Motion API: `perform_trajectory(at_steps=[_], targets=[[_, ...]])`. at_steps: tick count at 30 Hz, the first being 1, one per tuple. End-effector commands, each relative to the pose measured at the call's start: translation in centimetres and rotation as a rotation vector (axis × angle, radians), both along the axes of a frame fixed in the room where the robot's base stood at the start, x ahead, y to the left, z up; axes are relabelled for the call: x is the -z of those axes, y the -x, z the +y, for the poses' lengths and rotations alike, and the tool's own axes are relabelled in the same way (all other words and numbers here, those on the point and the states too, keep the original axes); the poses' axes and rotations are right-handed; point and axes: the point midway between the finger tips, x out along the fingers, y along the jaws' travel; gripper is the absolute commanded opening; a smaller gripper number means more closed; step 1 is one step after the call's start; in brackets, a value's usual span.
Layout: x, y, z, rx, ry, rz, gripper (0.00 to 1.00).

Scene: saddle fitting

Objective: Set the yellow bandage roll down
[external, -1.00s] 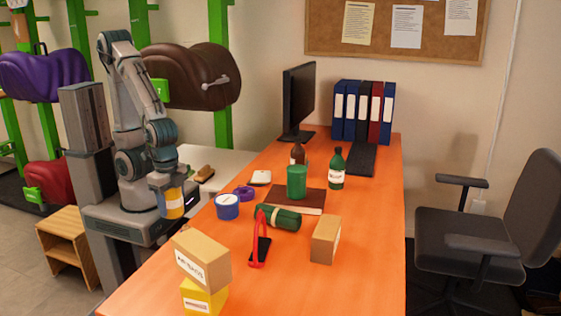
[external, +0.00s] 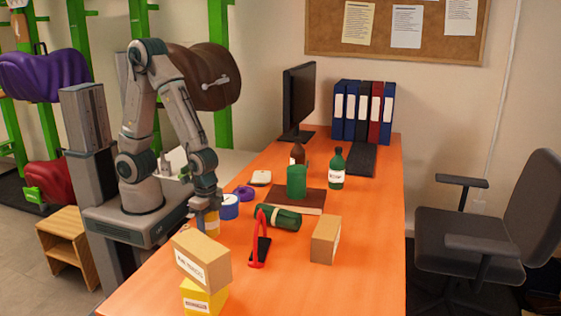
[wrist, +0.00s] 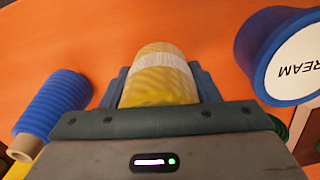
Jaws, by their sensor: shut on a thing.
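The yellow bandage roll (external: 211,223), with a pale band around it, is held below my gripper (external: 206,207) by the left edge of the orange desk (external: 290,265). In the wrist view the yellow roll (wrist: 160,80) sits between the two fingers, which are shut on it. The blue tub (external: 229,208) stands just right of and behind the roll in the external view. I cannot tell whether the roll's underside touches the desk.
In the wrist view a ridged blue roll (wrist: 52,105) lies left of my gripper, and the blue tub (wrist: 285,60) is close on the right. Stacked boxes (external: 203,262) stand in front. A green roll (external: 279,217) and red-handled object (external: 259,240) lie to the right.

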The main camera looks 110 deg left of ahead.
Motion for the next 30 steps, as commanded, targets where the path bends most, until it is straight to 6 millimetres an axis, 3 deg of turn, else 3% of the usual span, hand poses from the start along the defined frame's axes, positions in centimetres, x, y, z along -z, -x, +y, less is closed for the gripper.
perform_trajectory(at_steps=[10,11,13,23,26,30], targets=[[0.5,0.0,0.0,0.0,0.0,-0.001,0.31],[0.4,0.0,0.0,0.0,0.0,-0.001,0.61],[0.3,0.0,0.0,0.0,0.0,-0.001,0.77],[0.0,0.0,0.0,0.0,0.0,-0.001,0.77],[-0.7,-0.1,0.0,-0.001,0.001,-0.005,0.77],[-3.2,-0.2,0.0,0.0,0.0,-0.008,0.77]])
